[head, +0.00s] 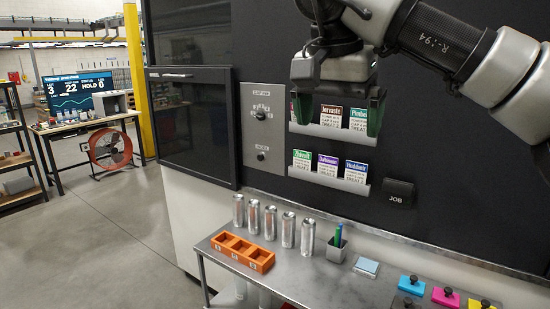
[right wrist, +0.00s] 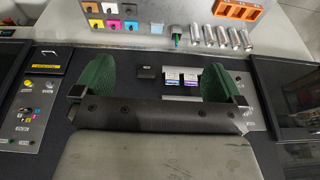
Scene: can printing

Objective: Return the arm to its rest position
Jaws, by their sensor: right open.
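My right arm comes in from the upper right in the head view. My right gripper (head: 338,110) hangs in front of the upper card rack, with its green fingers spread apart. In the right wrist view the right gripper (right wrist: 158,82) is open, with nothing between its fingers. It is apart from the table, and the cards show beyond it. My left gripper is not in view.
A metal table (head: 310,272) holds several silver cans (head: 270,223), an orange tray (head: 243,250), a pen cup (head: 337,250) and colored blocks (head: 445,297). Card racks (head: 328,178), a control panel (head: 262,125) and a dark door (head: 195,125) are on the black machine wall. Open floor (head: 115,230) lies left.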

